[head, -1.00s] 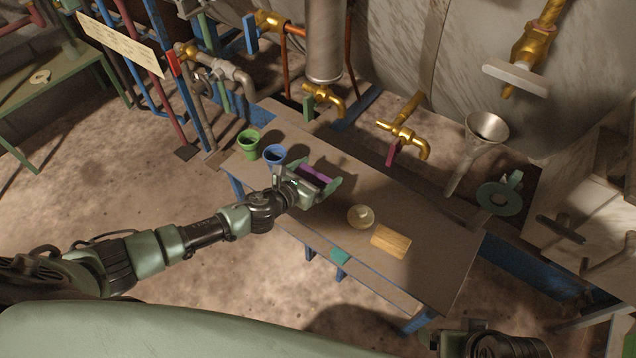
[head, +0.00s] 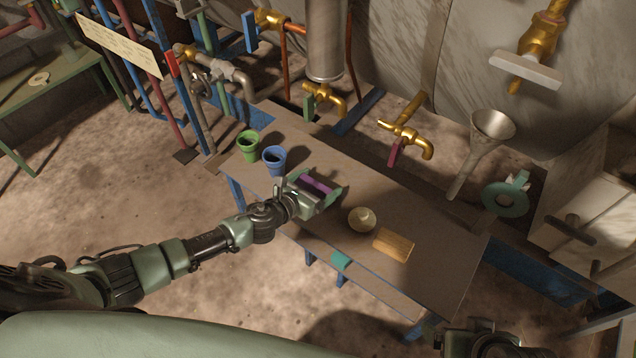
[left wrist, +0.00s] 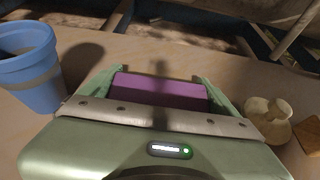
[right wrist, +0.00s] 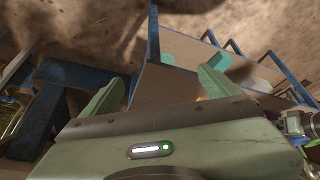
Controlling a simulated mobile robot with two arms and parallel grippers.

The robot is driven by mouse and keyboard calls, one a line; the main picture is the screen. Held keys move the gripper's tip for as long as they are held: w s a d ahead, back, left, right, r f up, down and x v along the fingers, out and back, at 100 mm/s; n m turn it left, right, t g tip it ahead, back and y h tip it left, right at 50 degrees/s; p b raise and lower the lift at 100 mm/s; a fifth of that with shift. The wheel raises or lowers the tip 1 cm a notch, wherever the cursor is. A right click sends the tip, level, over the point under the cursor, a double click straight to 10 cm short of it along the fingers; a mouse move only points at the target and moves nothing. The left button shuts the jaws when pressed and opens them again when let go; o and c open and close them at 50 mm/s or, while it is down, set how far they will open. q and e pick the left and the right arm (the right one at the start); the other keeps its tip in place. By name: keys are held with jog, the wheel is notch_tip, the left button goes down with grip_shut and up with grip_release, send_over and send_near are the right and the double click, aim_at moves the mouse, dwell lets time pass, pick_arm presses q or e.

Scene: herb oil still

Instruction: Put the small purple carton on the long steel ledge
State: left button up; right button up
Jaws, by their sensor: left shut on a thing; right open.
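The small purple carton (head: 318,185) is between the fingers of my left gripper (head: 321,188), over the left middle of the brown table top (head: 405,210). The left wrist view also shows the purple carton (left wrist: 160,90), with a green finger at each end. My left gripper is shut on it. I cannot tell whether the carton touches the table top. My right gripper (right wrist: 160,92) is open and empty, low beside the table's right end. I cannot tell for sure which surface is the long steel ledge.
A blue cup (head: 274,162) and a green cup (head: 248,147) stand left of my left gripper. A cream lidded pot or knob (head: 362,219) and a wooden block (head: 394,245) lie to its right. Brass taps (head: 405,137) and a funnel (head: 490,128) stand behind the table.

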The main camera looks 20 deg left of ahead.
pick_arm(q)
jog(key=o, duration=1.5)
jog(key=shift+c, duration=0.2)
